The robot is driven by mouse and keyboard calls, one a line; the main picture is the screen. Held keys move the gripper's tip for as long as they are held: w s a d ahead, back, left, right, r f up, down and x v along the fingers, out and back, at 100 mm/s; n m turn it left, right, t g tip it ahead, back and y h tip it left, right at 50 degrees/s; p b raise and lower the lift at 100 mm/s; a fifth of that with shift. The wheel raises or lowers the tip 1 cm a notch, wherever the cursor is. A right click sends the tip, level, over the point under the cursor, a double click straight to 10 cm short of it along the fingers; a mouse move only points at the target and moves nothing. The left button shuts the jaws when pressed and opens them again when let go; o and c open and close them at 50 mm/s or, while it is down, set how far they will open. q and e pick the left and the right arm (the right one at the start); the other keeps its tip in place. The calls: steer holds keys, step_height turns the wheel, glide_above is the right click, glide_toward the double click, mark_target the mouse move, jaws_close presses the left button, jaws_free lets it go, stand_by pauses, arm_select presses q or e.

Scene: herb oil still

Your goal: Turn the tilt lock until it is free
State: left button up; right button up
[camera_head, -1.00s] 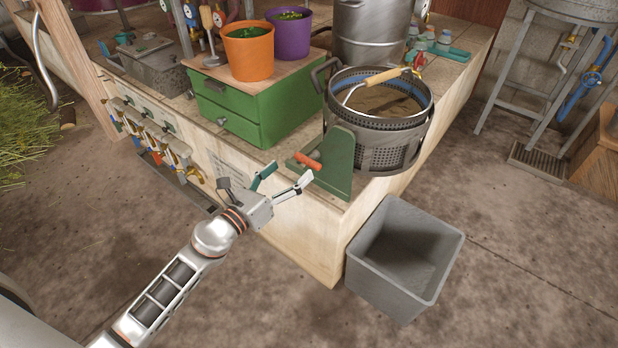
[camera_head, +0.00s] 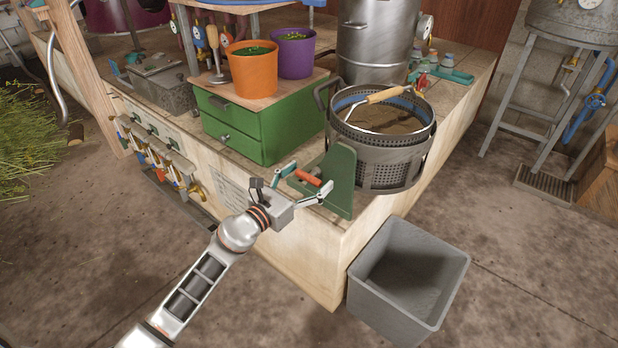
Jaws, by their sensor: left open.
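The tilt lock, seen as an orange-red handle (camera_head: 306,177), sticks out from a green bracket (camera_head: 340,181) at the bench's front corner. The bracket stands beside a perforated metal basket (camera_head: 385,160), which has a wooden-gripped bail handle and dark brown contents. My left gripper (camera_head: 309,180) is open, with one finger on each side of the orange-red handle. I cannot tell whether the fingers touch it. My right gripper is not in view.
A green drawer box (camera_head: 285,129) carries an orange pot (camera_head: 253,75) and a purple pot (camera_head: 294,58). A grey open bin (camera_head: 385,308) stands on the floor below the bench corner. Several coloured valves hang along the bench's front face.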

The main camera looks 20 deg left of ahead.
arm_select(q)
steer(key=shift+w, duration=0.1)
steer(key=c, duration=1.1)
